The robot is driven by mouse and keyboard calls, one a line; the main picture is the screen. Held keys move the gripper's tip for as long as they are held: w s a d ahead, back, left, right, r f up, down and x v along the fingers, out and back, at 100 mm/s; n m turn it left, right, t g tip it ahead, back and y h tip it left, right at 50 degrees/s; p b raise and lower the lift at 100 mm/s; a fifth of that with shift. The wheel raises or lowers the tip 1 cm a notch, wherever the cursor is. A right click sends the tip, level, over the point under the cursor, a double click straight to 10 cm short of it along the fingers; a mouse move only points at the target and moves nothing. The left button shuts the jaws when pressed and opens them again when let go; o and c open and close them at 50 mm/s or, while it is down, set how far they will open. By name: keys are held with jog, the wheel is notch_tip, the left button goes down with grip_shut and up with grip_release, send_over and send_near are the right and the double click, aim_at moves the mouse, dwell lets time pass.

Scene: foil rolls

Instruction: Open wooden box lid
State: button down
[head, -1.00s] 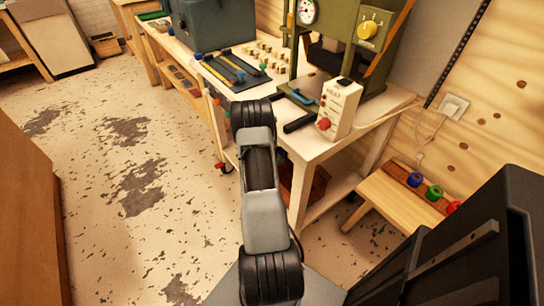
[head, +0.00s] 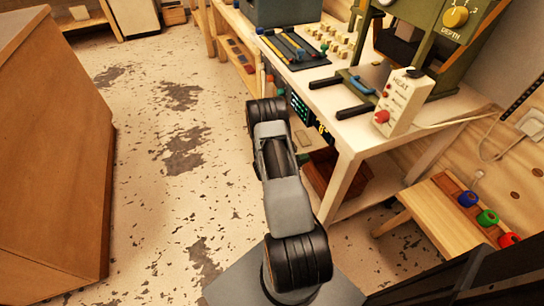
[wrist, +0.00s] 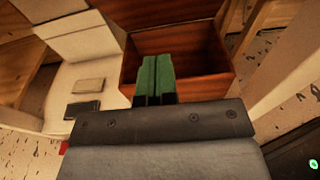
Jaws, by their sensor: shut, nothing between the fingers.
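A reddish-brown wooden box (head: 352,188) sits low under the workbench in the head view, partly hidden by my arm and a table leg. In the wrist view the box (wrist: 205,68) is close, and I look into its hollow inside. A brown wooden panel (wrist: 165,12) rises at its far side; I cannot tell for sure whether this is the lid. My gripper (wrist: 157,62) has green fingertips pressed together with nothing between them. The fingers appear in front of the box's opening; contact is not clear.
The white workbench (head: 440,115) stands over the box, with its leg (head: 343,190) close by. A wooden bench (head: 437,212) with coloured rolls is at right. A brown cabinet (head: 50,160) stands at left. Worn floor (head: 170,200) between is clear.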

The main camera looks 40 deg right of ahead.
jog(key=a+r+m+y+b, duration=0.2)
jog(key=a+r+m+y, duration=0.6)
jog(key=a+r, duration=0.75)
jog(key=s+d+f+n+g+h+b, duration=0.25)
jog(key=s+d+f+b, duration=0.2)
jog(key=f, duration=0.45)
jog(key=s+d+f+n+g+h+b, duration=0.2)
jog(key=s+d+f+n+g+b, duration=0.15)
jog(key=d+f, duration=0.45)
jog(key=w+d+r+n+t+h+b, duration=0.1)
jog(key=w+n+t+h, duration=0.3)
jog(key=n, duration=0.6)
jog(key=w+d+n+h+b, duration=0.15)
jog(key=n+h, duration=0.35)
jog(key=n, duration=0.5)
jog(key=b+x, duration=0.3)
jog(key=x, duration=1.1)
jog(key=shift+w+r, duration=0.25)
